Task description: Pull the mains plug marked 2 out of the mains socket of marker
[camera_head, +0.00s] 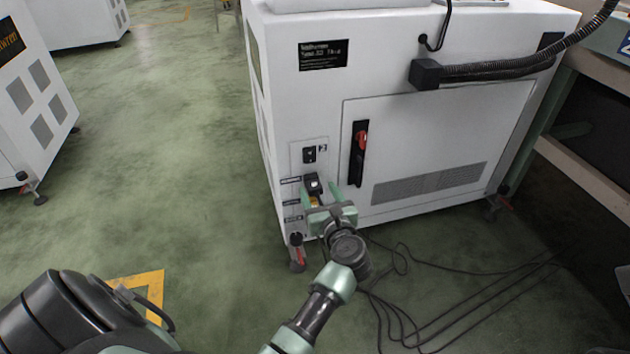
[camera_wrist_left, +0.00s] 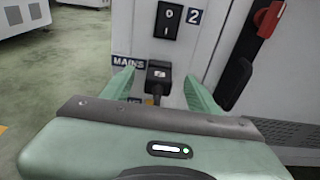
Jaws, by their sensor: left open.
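The black mains plug (camera_head: 312,184) sits in a socket low on the left of the white cabinet's front, below a black rocker switch (camera_head: 309,154) with a "2" label beside it. In the left wrist view the plug (camera_wrist_left: 158,74) stands between my left gripper's (camera_wrist_left: 159,86) two green fingers, with a gap on each side. A "MAINS" label (camera_wrist_left: 129,63) is left of it. The socket face is hidden behind the plug. My left gripper (camera_head: 321,192) is open, facing the panel. My right gripper is not in view.
The white cabinet (camera_head: 430,140) has a red-handled switch (camera_head: 361,140) right of the socket panel. Black cables (camera_head: 450,310) lie on the floor at the right. Another white cabinet (camera_head: 35,100) stands at the left, with free green floor between.

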